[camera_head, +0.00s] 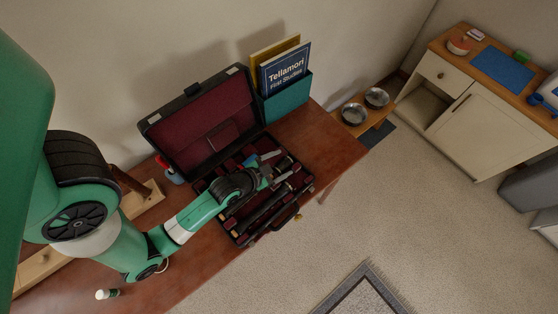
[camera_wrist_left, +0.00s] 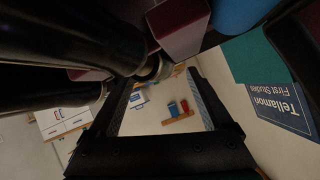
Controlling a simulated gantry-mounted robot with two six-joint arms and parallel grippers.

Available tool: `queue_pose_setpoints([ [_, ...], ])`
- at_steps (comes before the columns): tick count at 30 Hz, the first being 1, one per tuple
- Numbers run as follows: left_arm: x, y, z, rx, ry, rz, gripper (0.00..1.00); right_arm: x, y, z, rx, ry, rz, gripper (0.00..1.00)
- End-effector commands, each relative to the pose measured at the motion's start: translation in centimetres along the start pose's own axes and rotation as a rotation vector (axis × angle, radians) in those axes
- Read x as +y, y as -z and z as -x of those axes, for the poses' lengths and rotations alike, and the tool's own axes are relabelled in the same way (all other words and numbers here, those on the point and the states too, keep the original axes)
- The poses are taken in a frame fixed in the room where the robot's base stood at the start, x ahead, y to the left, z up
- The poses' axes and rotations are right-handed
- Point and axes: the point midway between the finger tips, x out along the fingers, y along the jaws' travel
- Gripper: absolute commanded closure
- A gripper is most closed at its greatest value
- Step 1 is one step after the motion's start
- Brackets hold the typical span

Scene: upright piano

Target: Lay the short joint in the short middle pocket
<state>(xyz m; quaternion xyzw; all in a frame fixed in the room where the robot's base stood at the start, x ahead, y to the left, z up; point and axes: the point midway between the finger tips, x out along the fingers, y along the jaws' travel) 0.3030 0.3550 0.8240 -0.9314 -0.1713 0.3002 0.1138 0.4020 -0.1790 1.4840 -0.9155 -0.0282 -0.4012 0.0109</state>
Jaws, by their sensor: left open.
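An open black instrument case (camera_head: 240,237) lies on the wooden piano top, its dark red lined lid raised. Black tube-shaped pieces (camera_head: 263,208) lie in its pockets. My left gripper (camera_head: 278,168) is over the case's right part, open, with nothing clearly between its fingers. Its fingers also show in the left wrist view (camera_wrist_left: 160,82). There, two black tubes (camera_wrist_left: 75,38) cross the upper left, one with a silver ring end close to the fingers. I cannot tell which piece is the short joint. My left arm hides part of the case and the middle pockets. My right gripper is not in view.
A teal holder (camera_head: 288,98) with a blue book (camera_head: 284,70) and a yellow one stands behind the case. A spray bottle (camera_head: 169,171) stands left of it. A small white-topped bottle (camera_head: 107,294) is at the front left. The piano top (camera_head: 335,147) is clear at right.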

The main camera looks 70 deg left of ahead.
Motion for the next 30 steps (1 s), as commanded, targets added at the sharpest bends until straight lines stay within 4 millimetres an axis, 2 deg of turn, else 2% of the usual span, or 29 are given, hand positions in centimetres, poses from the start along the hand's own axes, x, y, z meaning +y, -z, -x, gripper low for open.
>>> queue_pose_setpoints([
  [5,0.0,0.1,1.7,-0.002,-0.001,0.000,0.16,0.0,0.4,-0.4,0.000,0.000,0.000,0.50],
  [12,0.0,0.1,7.3,-0.004,-0.001,0.001,0.16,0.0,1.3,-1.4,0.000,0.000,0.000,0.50],
  [18,0.0,0.0,10.8,-0.002,0.000,-0.001,0.16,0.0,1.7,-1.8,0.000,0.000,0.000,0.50],
  [22,0.0,0.0,11.6,0.000,0.000,0.000,0.16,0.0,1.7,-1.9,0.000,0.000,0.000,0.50],
  [30,0.0,0.0,11.6,0.001,0.000,0.000,0.16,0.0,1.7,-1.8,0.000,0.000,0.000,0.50],
])
